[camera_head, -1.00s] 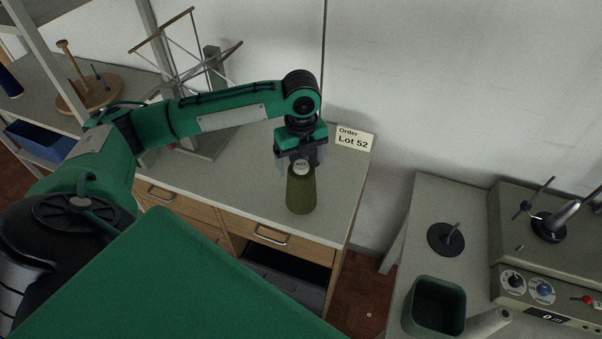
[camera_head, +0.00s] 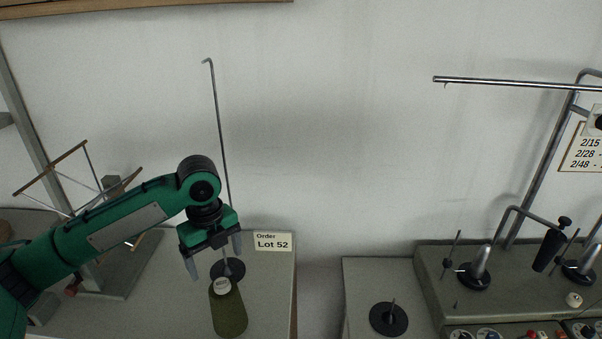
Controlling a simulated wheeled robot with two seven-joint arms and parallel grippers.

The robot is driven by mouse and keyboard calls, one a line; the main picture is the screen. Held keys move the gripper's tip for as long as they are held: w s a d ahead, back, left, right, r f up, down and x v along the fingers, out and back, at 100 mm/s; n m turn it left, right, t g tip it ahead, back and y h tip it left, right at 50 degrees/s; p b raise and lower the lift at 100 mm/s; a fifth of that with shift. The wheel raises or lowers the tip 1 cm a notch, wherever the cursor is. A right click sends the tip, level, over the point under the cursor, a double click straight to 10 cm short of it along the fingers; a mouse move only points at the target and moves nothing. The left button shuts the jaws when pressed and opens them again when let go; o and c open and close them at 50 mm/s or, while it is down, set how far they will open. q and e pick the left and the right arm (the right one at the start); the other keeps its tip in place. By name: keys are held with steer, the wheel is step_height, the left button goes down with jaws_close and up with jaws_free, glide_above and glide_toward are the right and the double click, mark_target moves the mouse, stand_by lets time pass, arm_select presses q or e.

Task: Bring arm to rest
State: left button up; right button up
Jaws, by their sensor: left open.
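My left arm, green and black, comes in from the left over the left table. My left gripper (camera_head: 212,262) points down with its two grey fingers spread apart. An olive-green thread cone (camera_head: 229,313) with a pale top stands upright on the table, just below the fingers. I see no contact between the fingers and the cone. Behind the cone is a dark round base (camera_head: 228,270) with a tall hooked rod (camera_head: 217,130). My right gripper is out of view.
A wooden-armed winder (camera_head: 112,265) stands left, behind my arm. Past a gap, the right table holds a dark spindle disc (camera_head: 388,319) and a grey machine (camera_head: 455,300) with posts and a rail.

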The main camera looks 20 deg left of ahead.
arm_select(q)
steer(key=s+d+f+n+t+h, duration=0.2)
steer(key=s+d+f+n, duration=0.45)
steer(key=f, duration=0.25)
steer(key=s+d+f+n+t+h, duration=0.1)
steer(key=s+d+f+n, duration=0.5)
steer(key=d+f, duration=0.25)
steer(key=s+a+f+n+y, duration=0.1)
steer(key=s+a+f+n, duration=0.15)
steer(key=s+n, duration=0.3)
steer(key=s+a+f+n+y, duration=0.2)
steer(key=s+a+n, duration=0.2)
steer(key=s, duration=0.2)
step_height(320, 180, down, 30)
steer(key=s+a+f+g, duration=0.1)
steer(key=s+f, duration=0.6)
steer(key=f, duration=0.5)
steer(key=shift+f, duration=0.25)
steer(key=shift+g, duration=0.5)
steer(key=s+f, duration=0.2)
steer(key=s, duration=0.2)
steer(key=s+a+f, duration=0.1)
steer(key=s+f, duration=0.2)
steer(key=s, duration=0.1)
steer(key=s+a+f, duration=0.1)
steer(key=s+f, duration=0.2)
steer(key=s, duration=0.1)
steer(key=shift+a+f, duration=0.1)
steer(key=shift+a, duration=0.15)
steer(key=shift+c, duration=0.3)
